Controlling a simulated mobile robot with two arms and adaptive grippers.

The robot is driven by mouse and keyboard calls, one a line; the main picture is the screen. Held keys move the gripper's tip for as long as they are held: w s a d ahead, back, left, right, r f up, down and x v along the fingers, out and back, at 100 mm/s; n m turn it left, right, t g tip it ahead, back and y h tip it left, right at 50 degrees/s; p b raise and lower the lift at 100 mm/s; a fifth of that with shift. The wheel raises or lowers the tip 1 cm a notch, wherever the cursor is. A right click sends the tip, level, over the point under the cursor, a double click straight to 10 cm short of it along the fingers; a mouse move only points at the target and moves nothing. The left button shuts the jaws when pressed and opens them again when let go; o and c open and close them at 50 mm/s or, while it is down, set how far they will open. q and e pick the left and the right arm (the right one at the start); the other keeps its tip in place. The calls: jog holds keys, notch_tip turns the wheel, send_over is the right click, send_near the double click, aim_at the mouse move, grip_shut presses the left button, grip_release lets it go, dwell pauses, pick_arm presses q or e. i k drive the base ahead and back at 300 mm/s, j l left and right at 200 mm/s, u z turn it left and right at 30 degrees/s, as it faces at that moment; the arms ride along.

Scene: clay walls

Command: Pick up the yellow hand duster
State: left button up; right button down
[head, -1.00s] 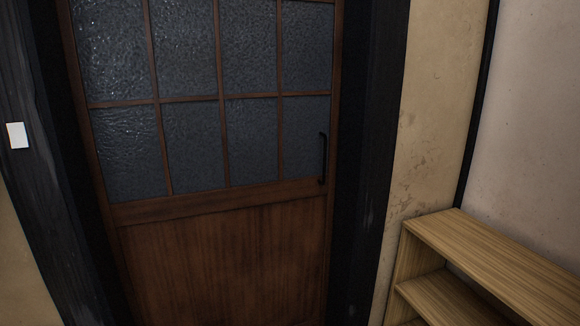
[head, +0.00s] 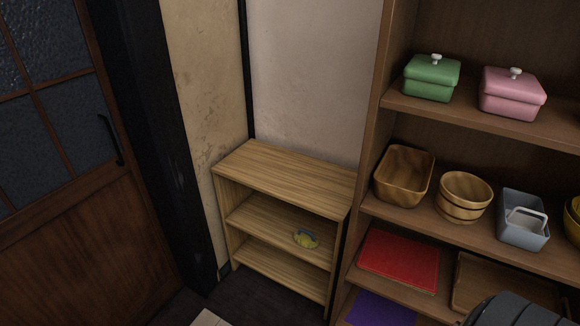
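Neither of my grippers shows in the head view.
A taller brown shelf (head: 400,203) stands at the right with a green box (head: 432,82), a pink box (head: 512,97), a wooden basket (head: 404,178), a wooden bucket (head: 464,196), a grey-blue bin (head: 523,222) and a red tray (head: 399,261). A wooden door (head: 85,245) is at the left.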

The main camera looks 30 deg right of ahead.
aim_at(304, 238)
jog(key=z, duration=1.25)
